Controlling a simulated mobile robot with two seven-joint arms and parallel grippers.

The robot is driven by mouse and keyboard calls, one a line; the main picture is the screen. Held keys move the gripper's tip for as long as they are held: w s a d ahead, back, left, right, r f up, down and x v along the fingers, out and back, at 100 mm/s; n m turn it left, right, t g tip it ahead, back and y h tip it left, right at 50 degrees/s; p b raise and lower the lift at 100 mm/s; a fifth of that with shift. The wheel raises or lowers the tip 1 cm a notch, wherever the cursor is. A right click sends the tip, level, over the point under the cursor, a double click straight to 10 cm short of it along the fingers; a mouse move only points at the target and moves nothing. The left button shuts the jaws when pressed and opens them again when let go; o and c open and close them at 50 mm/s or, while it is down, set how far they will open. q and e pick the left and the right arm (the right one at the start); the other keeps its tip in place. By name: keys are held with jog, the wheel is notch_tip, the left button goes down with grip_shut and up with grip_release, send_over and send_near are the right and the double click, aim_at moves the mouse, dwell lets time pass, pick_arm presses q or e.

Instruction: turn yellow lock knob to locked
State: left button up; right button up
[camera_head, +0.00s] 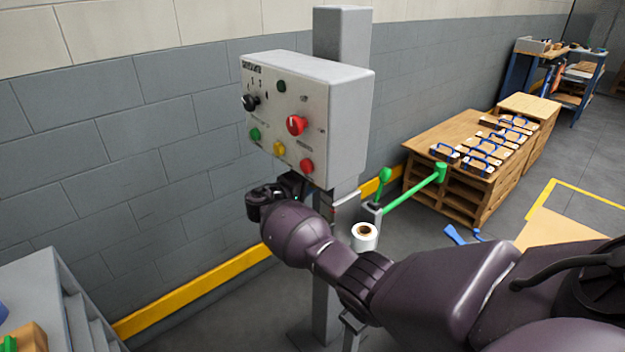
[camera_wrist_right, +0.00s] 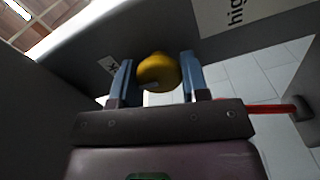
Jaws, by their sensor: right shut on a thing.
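The yellow lock knob (camera_wrist_right: 158,72) sits between the two blue-grey fingers of my right gripper (camera_wrist_right: 155,80) in the right wrist view. The gripper is shut on it. In the head view, my right gripper (camera_head: 293,182) is at the lower edge of the grey control box (camera_head: 337,105), with its fingers partly hidden. The held knob cannot be made out there. A yellow button (camera_head: 279,148) shows on the box's front face, above the gripper. The knob's turn position is not clear. My left gripper is not in view.
The box front also carries a red knob (camera_head: 296,125), a black knob (camera_head: 250,102) and a green button (camera_head: 254,134). A post (camera_head: 343,35) holds the box. A white roll (camera_head: 364,237) and a green lever (camera_head: 415,187) stand to the right. Open floor lies left of the post.

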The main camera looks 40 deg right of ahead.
jog(key=shift+n, duration=0.4)
jog(key=o, duration=0.9)
jog(key=shift+a, duration=0.1)
jog(key=a, duration=1)
jog(key=shift+s+a, duration=0.35)
jog(key=shift+s, duration=0.05)
